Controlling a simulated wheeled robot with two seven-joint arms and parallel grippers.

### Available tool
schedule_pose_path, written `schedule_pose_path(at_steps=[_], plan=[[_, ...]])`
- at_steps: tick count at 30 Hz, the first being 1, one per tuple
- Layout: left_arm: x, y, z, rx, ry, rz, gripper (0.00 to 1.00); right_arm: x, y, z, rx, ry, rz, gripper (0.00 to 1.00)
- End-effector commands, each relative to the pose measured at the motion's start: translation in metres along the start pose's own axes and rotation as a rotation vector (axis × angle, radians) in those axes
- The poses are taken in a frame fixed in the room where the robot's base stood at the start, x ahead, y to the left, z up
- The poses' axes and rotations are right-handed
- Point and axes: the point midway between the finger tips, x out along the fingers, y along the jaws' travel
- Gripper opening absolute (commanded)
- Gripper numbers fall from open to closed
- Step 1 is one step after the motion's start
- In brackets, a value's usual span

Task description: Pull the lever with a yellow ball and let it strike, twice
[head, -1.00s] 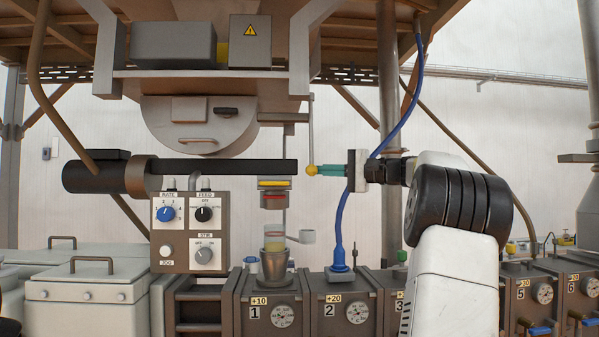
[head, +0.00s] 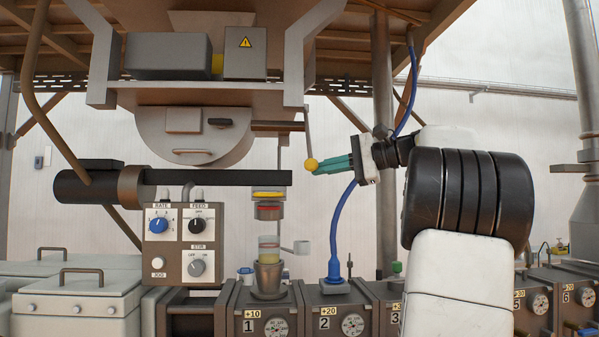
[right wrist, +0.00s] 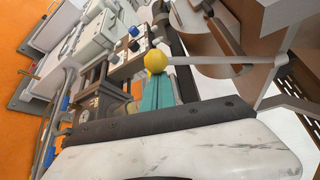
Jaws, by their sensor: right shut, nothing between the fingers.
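The yellow ball (head: 311,164) is at the lower end of a thin grey lever (head: 307,132), which hangs at a slight slant beside the end of a black barrel (head: 215,178). My right gripper (head: 317,169) comes from the right with its teal fingers shut and tilted. Its fingertips are right at the ball; I cannot tell whether they touch it. In the right wrist view the ball (right wrist: 155,61) sits just beyond the tips of the teal fingers, with the lever rod running to the right. My left gripper is not in view.
A control panel (head: 181,243) with knobs stands below the barrel. A cup (head: 269,277) stands on box 1 under a red and yellow fitting (head: 268,208). A blue hose (head: 343,225) rises behind my right gripper. Numbered boxes line the bottom.

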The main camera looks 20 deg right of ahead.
Motion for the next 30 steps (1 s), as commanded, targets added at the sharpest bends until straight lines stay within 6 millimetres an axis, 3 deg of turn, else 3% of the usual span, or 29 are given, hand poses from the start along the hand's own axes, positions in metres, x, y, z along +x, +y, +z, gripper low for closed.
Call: schedule_pose_path(at_steps=[1, 14, 24, 30], plan=[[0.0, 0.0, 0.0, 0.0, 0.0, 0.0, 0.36, 0.0, -0.003, 0.007, -0.008, -0.011, 0.0, 0.0], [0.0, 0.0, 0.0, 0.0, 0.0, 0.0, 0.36, -0.003, -0.005, 0.009, -0.014, -0.014, -0.003, 0.0], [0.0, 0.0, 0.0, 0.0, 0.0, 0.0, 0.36, -0.054, -0.002, 0.002, -0.007, -0.004, -0.001, 0.0], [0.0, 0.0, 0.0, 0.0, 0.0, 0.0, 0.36, -0.074, -0.001, -0.001, -0.002, -0.002, 0.001, 0.0]])
